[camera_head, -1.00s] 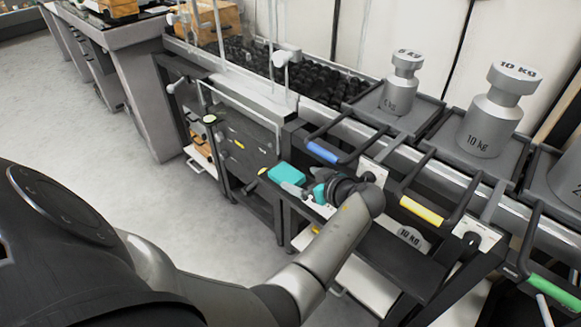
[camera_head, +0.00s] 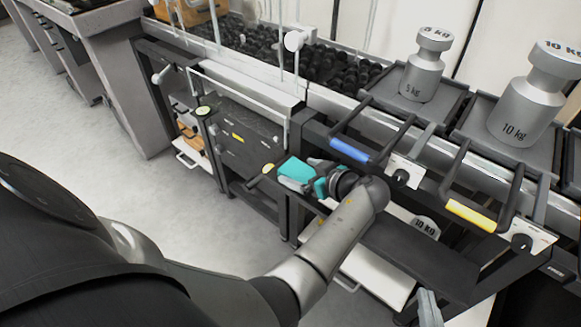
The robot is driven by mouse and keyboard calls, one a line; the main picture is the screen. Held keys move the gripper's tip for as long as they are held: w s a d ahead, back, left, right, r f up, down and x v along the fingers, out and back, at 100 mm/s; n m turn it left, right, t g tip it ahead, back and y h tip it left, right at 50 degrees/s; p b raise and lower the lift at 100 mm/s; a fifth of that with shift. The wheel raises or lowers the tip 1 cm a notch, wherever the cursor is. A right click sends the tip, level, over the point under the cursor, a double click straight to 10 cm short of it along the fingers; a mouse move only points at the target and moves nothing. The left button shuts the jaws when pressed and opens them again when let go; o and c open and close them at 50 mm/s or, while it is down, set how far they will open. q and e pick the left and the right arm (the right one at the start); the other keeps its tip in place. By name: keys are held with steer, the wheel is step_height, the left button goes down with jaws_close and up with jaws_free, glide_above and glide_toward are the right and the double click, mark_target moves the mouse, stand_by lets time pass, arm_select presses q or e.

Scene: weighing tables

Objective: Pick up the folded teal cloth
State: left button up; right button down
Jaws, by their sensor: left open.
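The folded teal cloth (camera_head: 296,169) shows as a small flat block at the edge of the dark bench frame, near the middle of the view. My left gripper (camera_head: 307,175) is at the cloth, with its grey fingers apart and the cloth at or between their tips. I cannot tell whether the fingers touch it. Teal parts also show on the gripper itself, close to the wrist. The wrist and forearm hide what lies behind them.
A 5 kg weight (camera_head: 422,78) and a 10 kg weight (camera_head: 514,110) stand on trays at the right. A blue handle (camera_head: 349,151) and a yellow handle (camera_head: 470,215) stick out in front. Below is a white shelf (camera_head: 380,283). The floor at left is clear.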

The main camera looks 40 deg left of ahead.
arm_select(q)
steer(key=c, duration=1)
steer(key=shift+c, duration=0.2)
